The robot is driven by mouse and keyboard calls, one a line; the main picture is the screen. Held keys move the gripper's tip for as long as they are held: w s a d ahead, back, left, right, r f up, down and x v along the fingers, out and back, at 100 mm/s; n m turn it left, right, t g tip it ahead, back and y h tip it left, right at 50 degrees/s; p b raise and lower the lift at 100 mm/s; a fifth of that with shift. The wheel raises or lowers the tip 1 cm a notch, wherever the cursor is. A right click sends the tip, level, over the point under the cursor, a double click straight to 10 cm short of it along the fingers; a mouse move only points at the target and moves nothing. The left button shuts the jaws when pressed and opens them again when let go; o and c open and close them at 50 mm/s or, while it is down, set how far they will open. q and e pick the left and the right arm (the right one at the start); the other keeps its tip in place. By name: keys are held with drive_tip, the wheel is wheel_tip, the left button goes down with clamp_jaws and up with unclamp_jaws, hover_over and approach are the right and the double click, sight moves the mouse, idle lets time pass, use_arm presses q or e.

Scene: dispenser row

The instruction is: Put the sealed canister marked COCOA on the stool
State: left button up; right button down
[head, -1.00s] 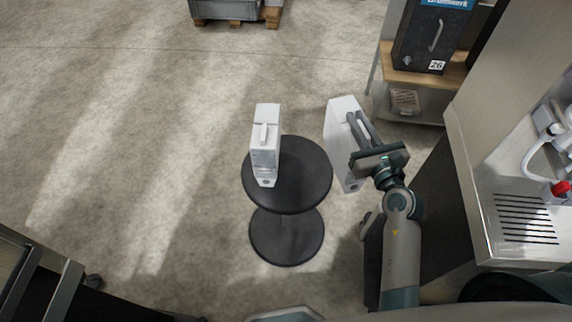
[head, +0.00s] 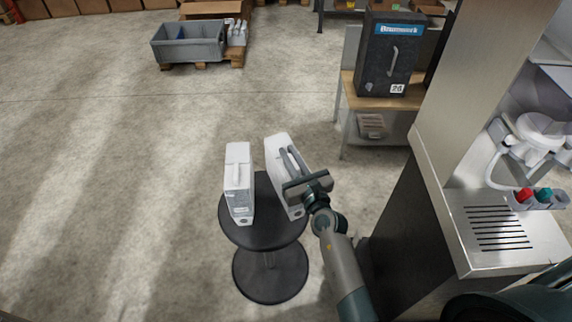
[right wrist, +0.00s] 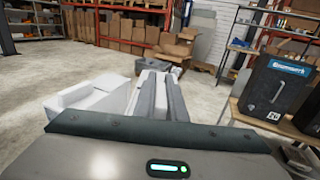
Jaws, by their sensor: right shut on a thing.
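A white canister with a top handle (head: 280,184) is held in my right gripper (head: 288,158), which is shut on it. It is upright, over or on the right part of the round black stool (head: 240,234); I cannot tell whether it touches the top. A second white canister (head: 238,190) stands upright on the left part of the stool, with a small gap to the held one. It also shows in the right wrist view (right wrist: 80,97). Its marking and that of the held canister are too small to read. My left gripper is out of view.
A steel dispenser counter (head: 488,228) with red and teal knobs stands at the right. Behind it, a shelf (head: 372,99) bears a black box (head: 388,60). A grey crate (head: 187,44) sits on a pallet at the back. Open floor lies left of the stool.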

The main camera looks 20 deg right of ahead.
drive_tip(key=shift+w+a+f, duration=0.25)
drive_tip(key=shift+w+a, duration=0.1)
drive_tip(key=shift+w, duration=0.05)
drive_tip(key=shift+f, duration=0.1)
wheel_tip(320, 180, down, 4)
drive_tip(key=shift+r, duration=0.1)
drive_tip(key=shift+b, duration=0.35)
drive_tip(key=shift+f, duration=0.2)
drive_tip(key=c, duration=1.8)
unclamp_jaws()
